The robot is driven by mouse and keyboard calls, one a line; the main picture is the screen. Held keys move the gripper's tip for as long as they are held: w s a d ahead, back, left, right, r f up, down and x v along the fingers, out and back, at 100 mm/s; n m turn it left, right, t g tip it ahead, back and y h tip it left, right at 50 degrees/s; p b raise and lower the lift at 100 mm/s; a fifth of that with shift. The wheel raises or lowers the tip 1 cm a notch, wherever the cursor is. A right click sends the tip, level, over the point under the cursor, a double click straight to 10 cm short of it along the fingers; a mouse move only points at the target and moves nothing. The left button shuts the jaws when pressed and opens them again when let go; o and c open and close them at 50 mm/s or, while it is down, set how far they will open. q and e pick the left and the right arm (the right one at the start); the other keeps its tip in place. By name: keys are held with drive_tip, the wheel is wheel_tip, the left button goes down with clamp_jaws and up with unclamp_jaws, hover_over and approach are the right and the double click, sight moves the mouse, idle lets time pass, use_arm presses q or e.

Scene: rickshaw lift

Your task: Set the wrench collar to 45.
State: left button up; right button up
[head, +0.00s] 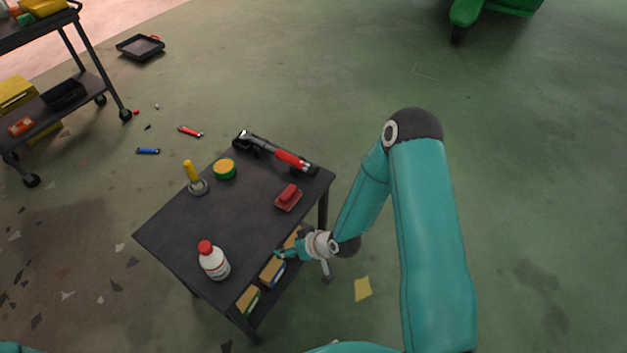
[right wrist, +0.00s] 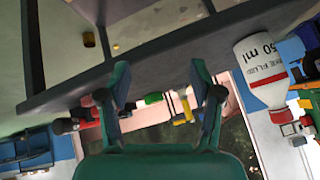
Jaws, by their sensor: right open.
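My right gripper (head: 281,253) is beside the table's near right edge, well apart from the wrench. In the right wrist view my right gripper (right wrist: 160,90) has its fingers spread with nothing held between them. My left gripper is not in view.
On the table (head: 195,230) stand a white bottle with a red cap (head: 213,261), a yellow-handled tool (head: 194,178), a green-and-yellow tin (head: 224,169) and a red block (head: 288,197). Boxes (head: 272,270) sit on the lower shelf. A cart (head: 85,90) stands at the far left.

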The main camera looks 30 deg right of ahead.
drive_tip(key=w+d+f+t+b, duration=0.1)
drive_tip(key=d, duration=0.1)
drive_tip(key=w+d+f+n+t+b, duration=0.1)
drive_tip(key=w+d, duration=0.1)
drive_tip(key=w+d+f+t+b, duration=0.1)
drive_tip(key=w+d, duration=0.1)
drive_tip(key=d, duration=0.1)
drive_tip(key=shift+w+f+h, duration=0.1)
drive_tip(key=shift+w+h, duration=0.05)
drive_tip(key=shift+h, duration=0.15)
drive_tip(key=n+t+y+b, duration=0.3)
drive_tip(key=n+t+b, duration=0.4)
drive_tip(key=n+b, duration=0.5)
approach(316, 173)
use_arm(q)
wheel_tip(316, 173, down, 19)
drive_tip(key=b, duration=0.1)
use_arm(e)
drive_tip(key=shift+m, duration=0.3)
drive_tip(key=x, duration=1.2)
drive_tip(key=shift+d, duration=0.1)
